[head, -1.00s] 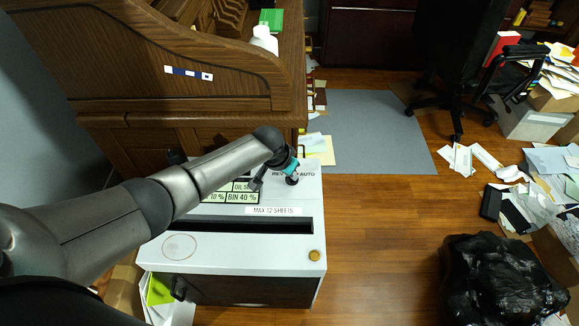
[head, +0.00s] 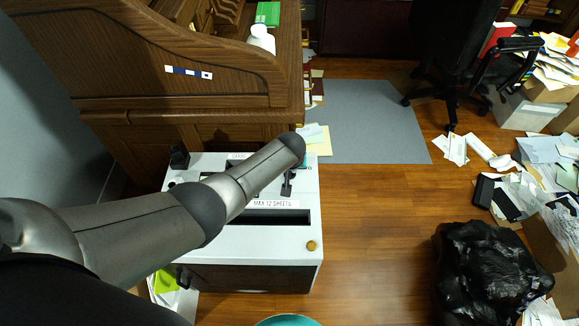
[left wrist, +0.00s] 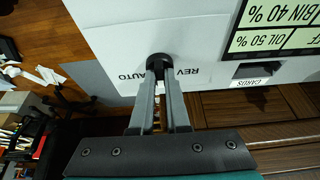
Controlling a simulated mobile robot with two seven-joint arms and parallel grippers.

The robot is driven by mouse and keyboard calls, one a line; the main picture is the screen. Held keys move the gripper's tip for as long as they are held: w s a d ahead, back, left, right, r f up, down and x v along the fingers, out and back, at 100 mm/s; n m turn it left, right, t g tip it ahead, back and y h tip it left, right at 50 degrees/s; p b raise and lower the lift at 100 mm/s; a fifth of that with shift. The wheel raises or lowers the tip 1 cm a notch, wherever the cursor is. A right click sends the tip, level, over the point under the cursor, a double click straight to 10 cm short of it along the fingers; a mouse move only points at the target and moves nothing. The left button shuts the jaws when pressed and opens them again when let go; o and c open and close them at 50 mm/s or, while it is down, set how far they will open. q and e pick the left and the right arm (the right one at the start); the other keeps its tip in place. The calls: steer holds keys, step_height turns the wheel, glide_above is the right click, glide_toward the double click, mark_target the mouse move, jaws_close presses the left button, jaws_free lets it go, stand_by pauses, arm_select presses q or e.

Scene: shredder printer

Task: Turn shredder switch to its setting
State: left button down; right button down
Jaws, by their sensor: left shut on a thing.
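The shredder (head: 262,243) is a white-topped cabinet with a long dark paper slot. Its switch is a round black knob (left wrist: 159,62) between the labels "REV" and "AUTO", seen upside down in the left wrist view. My left gripper (left wrist: 160,75) has its two fingers closed on the knob's sides, with their tips at it. In the head view my left forearm covers much of the shredder's top, including the switch labels, and the gripper (head: 288,184) shows only partly beyond it. I cannot read the knob's pointing direction. My right gripper is not in view.
A wooden roll-top desk (head: 200,75) stands against the shredder's far side. A brass-coloured button (head: 311,246) sits near the shredder's front right corner. A black bag (head: 490,275), scattered papers and an office chair (head: 455,70) are to the right. Wooden floor between is clear.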

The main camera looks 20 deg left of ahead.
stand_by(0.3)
arm_select(q)
steer(key=c, duration=0.9)
jaws_free()
steer(key=shift+s+r+p, duration=0.15)
steer(key=shift+r+p, duration=0.25)
steer(key=p+v, duration=0.8)
steer(key=v, duration=0.6)
steer(key=shift+r, duration=0.15)
steer(key=shift+s+d, duration=0.15)
steer(key=shift+s, duration=0.1)
